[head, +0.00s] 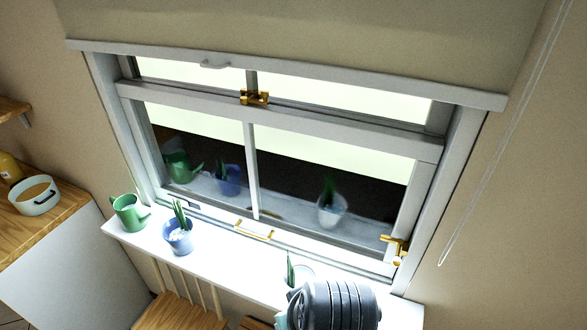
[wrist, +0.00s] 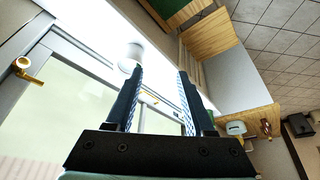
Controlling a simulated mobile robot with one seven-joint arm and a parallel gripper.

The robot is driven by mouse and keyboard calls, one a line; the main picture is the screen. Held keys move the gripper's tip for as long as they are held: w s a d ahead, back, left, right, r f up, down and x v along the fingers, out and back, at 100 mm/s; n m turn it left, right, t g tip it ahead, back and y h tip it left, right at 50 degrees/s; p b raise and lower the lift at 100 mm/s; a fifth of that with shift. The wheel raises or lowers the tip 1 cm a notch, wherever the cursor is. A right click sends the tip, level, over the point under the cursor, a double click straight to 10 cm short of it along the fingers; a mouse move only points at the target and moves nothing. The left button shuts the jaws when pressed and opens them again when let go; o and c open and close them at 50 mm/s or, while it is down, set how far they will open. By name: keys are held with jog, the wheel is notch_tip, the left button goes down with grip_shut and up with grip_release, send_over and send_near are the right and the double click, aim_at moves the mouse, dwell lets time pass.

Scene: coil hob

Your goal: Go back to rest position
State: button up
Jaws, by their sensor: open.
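My gripper (wrist: 160,70) is open in the wrist view. Its two fingers stand apart, with nothing held between them. Beyond the fingers are the window frame and the white sill. In the head view, a dark ribbed part of my arm shows at the bottom, in front of the right part of the sill (head: 145,228). The gripper's fingers cannot be made out there. The window (head: 250,118) has a brass latch (head: 254,98) on its middle rail and a brass handle (head: 396,246) at lower right; a brass handle also shows in the wrist view (wrist: 24,70).
On the sill stand a green watering can (head: 130,212), a blue pot with a plant (head: 179,238) and a white pot with a plant (head: 297,272), partly hidden by my arm. A wooden counter (head: 50,222) with a pale pot (head: 35,197) is at left. A cord (head: 490,150) hangs at right.

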jog(key=w+r+m+t+h+b, duration=0.1)
jog(key=w+r+t+b, duration=0.2)
jog(key=w+r+t, duration=0.45)
jog(key=w+r+m+t+b, duration=0.1)
jog(key=w+r+t+b, duration=0.25)
jog(key=r, duration=0.75)
jog(key=s+r+m+t+b, duration=0.1)
jog(key=s+r+t+b, duration=0.1)
jog(key=s+r+t, duration=0.4)
jog(key=s+r+m+t+b, duration=0.1)
jog(key=s+r+t, duration=0.5)
jog(key=r, duration=1.1)
jog(key=shift+s+a+m+h+b, duration=0.3)
jog(key=shift+s+h+b, duration=0.05)
jog(key=shift+h+b, duration=0.1)
jog(key=shift+w, duration=0.1)
